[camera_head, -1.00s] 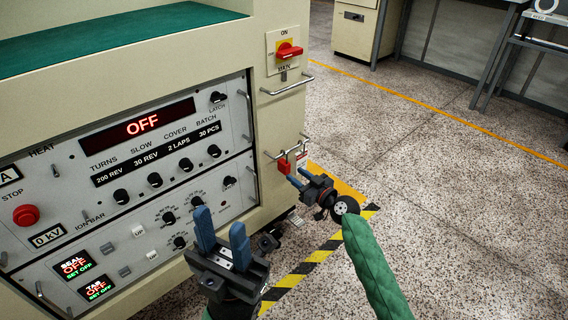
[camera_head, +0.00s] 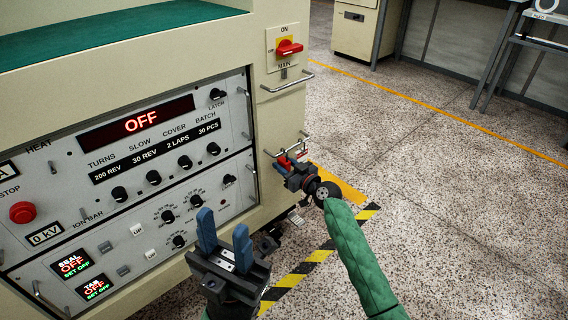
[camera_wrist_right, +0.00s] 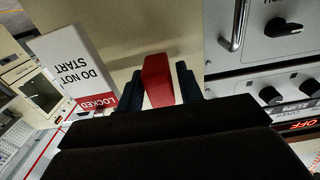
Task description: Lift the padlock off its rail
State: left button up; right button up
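The red padlock (camera_head: 284,160) hangs at the lower metal rail (camera_head: 292,146) on the machine's corner. My right gripper (camera_head: 285,166) is at the padlock and partly hides it in the head view. In the right wrist view the red padlock body (camera_wrist_right: 158,80) stands between the two dark fingertips of my right gripper (camera_wrist_right: 157,88), one on each side. I cannot tell whether the fingers press on it. My left gripper (camera_head: 226,240) is open and empty, fingers up, in front of the control panel.
A white tag reading DO NOT START and LOCKED (camera_wrist_right: 78,70) is close beside the padlock in the wrist view. Above are another metal rail (camera_head: 287,83) and a red rotary switch (camera_head: 289,48). The control panel (camera_head: 135,180) lies left. Open floor (camera_head: 450,190) lies right.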

aim_at(288, 161)
jog(key=c, duration=0.7)
jog(key=shift+c, duration=0.2)
jog(key=shift+r, duration=0.2)
jog(key=shift+r+p, duration=0.8)
jog(key=shift+r, duration=0.15)
jog(key=shift+v, duration=3.5)
